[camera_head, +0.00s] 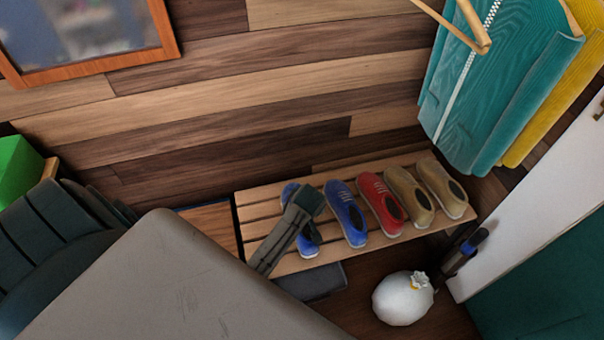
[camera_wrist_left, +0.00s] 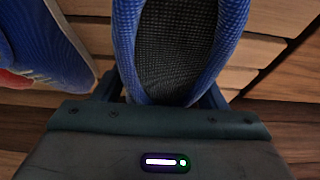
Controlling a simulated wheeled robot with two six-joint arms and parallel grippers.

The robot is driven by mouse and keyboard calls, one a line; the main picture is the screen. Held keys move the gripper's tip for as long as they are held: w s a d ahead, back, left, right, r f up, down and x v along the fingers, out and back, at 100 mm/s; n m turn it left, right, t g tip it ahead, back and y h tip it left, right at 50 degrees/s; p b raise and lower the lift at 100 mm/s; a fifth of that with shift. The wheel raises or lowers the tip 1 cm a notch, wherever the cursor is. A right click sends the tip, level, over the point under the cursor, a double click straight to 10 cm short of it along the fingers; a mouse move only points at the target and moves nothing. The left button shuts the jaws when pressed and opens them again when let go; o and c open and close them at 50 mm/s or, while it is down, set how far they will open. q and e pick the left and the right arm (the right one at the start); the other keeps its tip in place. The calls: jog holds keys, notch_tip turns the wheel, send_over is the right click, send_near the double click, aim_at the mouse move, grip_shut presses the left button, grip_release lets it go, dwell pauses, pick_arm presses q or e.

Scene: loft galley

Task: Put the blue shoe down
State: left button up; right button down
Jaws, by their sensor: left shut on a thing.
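The held blue shoe (camera_head: 308,248) is at the left end of the slatted wooden shoe rack (camera_head: 262,197), partly hidden by my left gripper (camera_head: 308,228). My left gripper is shut on this shoe, which also fills the middle of the left wrist view (camera_wrist_left: 180,50), its opening between the fingers. I cannot tell if its sole touches the slats. A second blue shoe (camera_head: 345,213) stands just right of it on the rack. My right gripper is not in view.
A red shoe (camera_head: 380,204) and two tan shoes (camera_head: 410,196) stand further right on the rack. A white round bag (camera_head: 403,298) and a dark upright object (camera_head: 463,250) are on the floor in front. Teal clothing (camera_head: 495,85) hangs above the rack's right end.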

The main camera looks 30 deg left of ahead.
pick_arm(q)
jog(key=shift+w+a, duration=0.15)
jog(key=shift+w, duration=0.25)
jog(key=shift+f, duration=0.2)
notch_tip(320, 180, down, 3)
jog(key=shift+f, duration=0.1)
jog(key=o, duration=1.1)
jog(key=shift+o, duration=0.2)
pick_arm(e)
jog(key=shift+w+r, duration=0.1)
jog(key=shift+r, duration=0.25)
